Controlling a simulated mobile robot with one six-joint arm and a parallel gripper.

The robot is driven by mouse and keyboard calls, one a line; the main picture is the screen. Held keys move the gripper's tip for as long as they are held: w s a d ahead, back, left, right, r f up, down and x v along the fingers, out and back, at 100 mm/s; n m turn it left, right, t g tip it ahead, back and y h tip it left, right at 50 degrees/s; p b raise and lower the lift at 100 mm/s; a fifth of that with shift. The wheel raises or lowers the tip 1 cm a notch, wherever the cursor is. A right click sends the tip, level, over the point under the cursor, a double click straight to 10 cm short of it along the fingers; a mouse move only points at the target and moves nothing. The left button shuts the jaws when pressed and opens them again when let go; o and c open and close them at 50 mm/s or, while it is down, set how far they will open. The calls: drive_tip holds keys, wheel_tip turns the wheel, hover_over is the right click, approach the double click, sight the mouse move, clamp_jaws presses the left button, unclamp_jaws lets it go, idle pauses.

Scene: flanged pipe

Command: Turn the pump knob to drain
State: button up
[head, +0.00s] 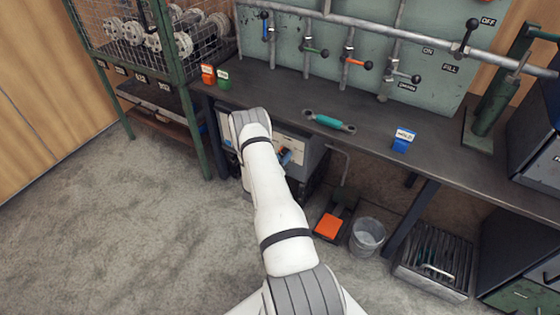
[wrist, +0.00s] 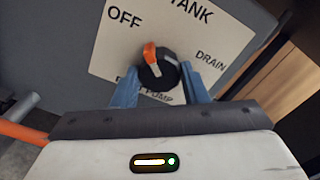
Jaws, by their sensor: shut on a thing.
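The pump knob (wrist: 160,76) is black with an orange pointer, on a white label plate (wrist: 108,48) in the wrist view. The pointer aims up and slightly left, between the OFF and TANK words. DRAIN is printed to the right of the knob. My gripper (wrist: 159,82) has its blue fingers on either side of the knob and is shut on it. In the head view, the grey pump box (head: 313,155) stands under the bench, partly hidden by my arm.
The workbench (head: 265,98) runs above the pump box, with a teal-handled wrench (head: 328,121) on it. An orange pedal (head: 329,227) and a metal bucket (head: 367,236) stand on the floor to the right. An orange tube (wrist: 22,132) is at the left in the wrist view.

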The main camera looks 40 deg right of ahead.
drive_tip(key=m+b, duration=0.3)
drive_tip(key=m, duration=0.4)
drive_tip(key=m+b, duration=0.4)
drive_tip(key=m, duration=0.3)
drive_tip(key=m+b, duration=0.4)
drive_tip(key=m, duration=0.4)
drive_tip(key=shift+s+d+f, duration=0.1)
drive_tip(key=shift+s+d, duration=0.1)
drive_tip(key=shift+s, duration=0.1)
drive_tip(key=o, duration=1)
drive_tip(key=shift+w+a, duration=0.1)
drive_tip(key=shift+c, duration=0.2)
drive_tip(key=shift+w, duration=0.1)
drive_tip(key=shift+p+v, duration=0.95)
drive_tip(key=shift+v, duration=2.95)
